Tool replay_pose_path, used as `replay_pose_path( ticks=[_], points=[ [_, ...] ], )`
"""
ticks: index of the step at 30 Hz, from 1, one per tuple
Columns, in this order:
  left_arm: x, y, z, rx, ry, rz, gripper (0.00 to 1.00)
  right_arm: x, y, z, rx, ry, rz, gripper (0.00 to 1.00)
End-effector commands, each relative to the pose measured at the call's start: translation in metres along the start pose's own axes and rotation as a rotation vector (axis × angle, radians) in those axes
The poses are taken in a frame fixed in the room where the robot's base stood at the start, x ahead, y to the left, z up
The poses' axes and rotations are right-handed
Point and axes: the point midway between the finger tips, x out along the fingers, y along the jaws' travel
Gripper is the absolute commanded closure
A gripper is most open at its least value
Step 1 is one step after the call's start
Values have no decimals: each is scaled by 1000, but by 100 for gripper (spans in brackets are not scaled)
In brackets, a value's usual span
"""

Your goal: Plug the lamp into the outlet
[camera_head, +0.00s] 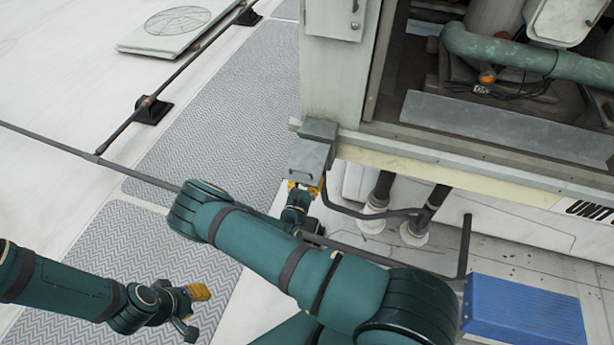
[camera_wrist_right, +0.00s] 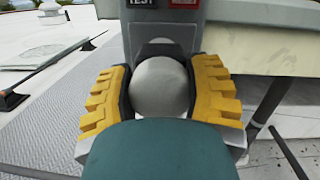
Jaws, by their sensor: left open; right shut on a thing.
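The outlet box (camera_head: 311,156) is a grey box on the corner post of the rooftop unit. Its lower front, with a TEST label and a red button, shows at the top of the right wrist view (camera_wrist_right: 165,10). My right gripper (camera_head: 305,186) is just below the box, its yellow fingers shut on a rounded pale grey thing (camera_wrist_right: 162,88), apparently the plug. A black part sits between it and the outlet; whether the prongs are inserted is hidden. An orange lamp (camera_head: 487,76) with dark cable lies inside the unit. My left gripper (camera_head: 194,311) is open and empty over the patterned walkway.
The unit's lower ledge (camera_head: 450,165) runs right from the post. Two dark pipes (camera_head: 382,188) and a bent dark rail stand below it. A blue box (camera_head: 523,312) is at lower right. A dark rail (camera_head: 150,105) crosses the roof at left. The patterned walkway (camera_head: 225,120) is mostly clear.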

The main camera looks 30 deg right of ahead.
Motion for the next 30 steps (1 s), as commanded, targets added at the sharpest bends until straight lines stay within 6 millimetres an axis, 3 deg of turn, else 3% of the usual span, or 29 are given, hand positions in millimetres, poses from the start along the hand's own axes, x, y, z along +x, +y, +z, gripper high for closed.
replay_pose_path(
  ticks=[16, 17, 19, 20, 30],
  points=[
    [2, -1, 0, 0, 0, 0, 63, 10, 0, -1, 0, -1, 0, 78],
    [2, -1, 0, 0, 0, 0, 63, 10, 0, -1, 0, -1, 0, 41],
    [1, 0, 0, 0, 0, 0, 63, 10, 0, -1, 0, -1, 0, 16],
    [1, 0, 0, 0, 0, 0, 63, 10, 0, -1, 0, -1, 0, 13],
    [1, 0, 0, 0, 0, 0, 63, 7, 0, -2, 0, 1, 0, 13]
  ],
)
